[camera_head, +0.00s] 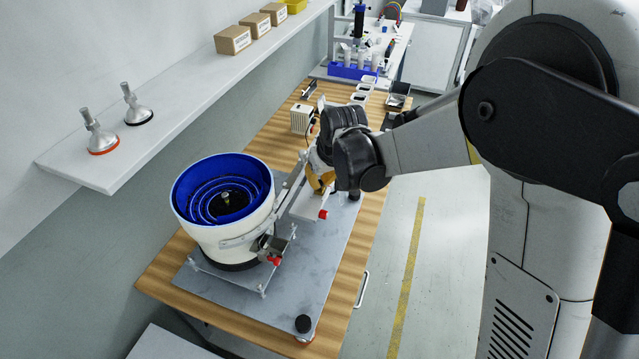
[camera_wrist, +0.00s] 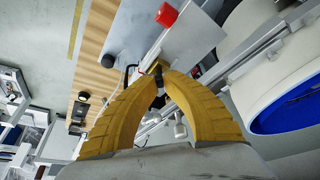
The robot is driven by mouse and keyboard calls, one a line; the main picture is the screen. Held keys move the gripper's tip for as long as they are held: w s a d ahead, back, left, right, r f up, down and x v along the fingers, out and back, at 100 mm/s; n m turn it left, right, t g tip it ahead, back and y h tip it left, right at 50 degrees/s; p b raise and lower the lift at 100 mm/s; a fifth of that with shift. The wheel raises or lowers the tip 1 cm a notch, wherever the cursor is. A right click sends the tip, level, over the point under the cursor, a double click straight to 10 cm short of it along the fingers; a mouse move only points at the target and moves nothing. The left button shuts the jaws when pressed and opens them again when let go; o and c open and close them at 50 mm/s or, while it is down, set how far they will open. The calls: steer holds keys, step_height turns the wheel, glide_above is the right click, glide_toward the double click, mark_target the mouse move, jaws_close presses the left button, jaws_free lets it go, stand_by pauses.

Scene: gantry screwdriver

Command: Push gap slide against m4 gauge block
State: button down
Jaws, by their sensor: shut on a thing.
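My gripper (camera_head: 320,183) is over the grey plate beside the bowl feeder. In the wrist view its yellow fingertips (camera_wrist: 158,70) close on a small part at the edge of a pale plate with a red knob (camera_wrist: 167,14). I take this small part to be the gap slide, but the fingertips hide most of it. The pale plate (camera_head: 304,206) also shows in the head view, just below the gripper, with its red end at the right. I cannot make out the m4 gauge block in either view.
A white bowl feeder with blue spiral (camera_head: 222,188) stands left of the gripper, with a rail running beside it. The grey base plate (camera_head: 318,262) is mostly clear in front, except a black knob (camera_head: 303,323). A shelf (camera_head: 190,105) runs along the wall.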

steer(key=c, duration=1.4)
jaws_free()
steer(key=shift+w, duration=0.15)
steer(key=shift+r, duration=0.1)
steer(key=v, duration=1.2)
steer(key=s+d+f+m+t+b, duration=0.1)
steer(key=s+d+f+b, duration=0.1)
steer(key=s+d, duration=0.3)
steer(key=s+d+f+m+t+h+b, duration=0.1)
steer(key=s+d+f+m+b, duration=0.1)
steer(key=s+d, duration=0.4)
steer(key=s+d+f+m+t+h+b, duration=0.1)
steer(key=s+d+b, duration=0.3)
steer(key=s, duration=0.5)
steer(key=shift+s+d+f+m, duration=0.1)
steer(key=shift+d+f+m, duration=0.15)
steer(key=shift+d, duration=0.25)
steer(key=shift+d+f+m, duration=0.15)
steer(key=shift+d+m, duration=0.1)
steer(key=shift+d, duration=0.25)
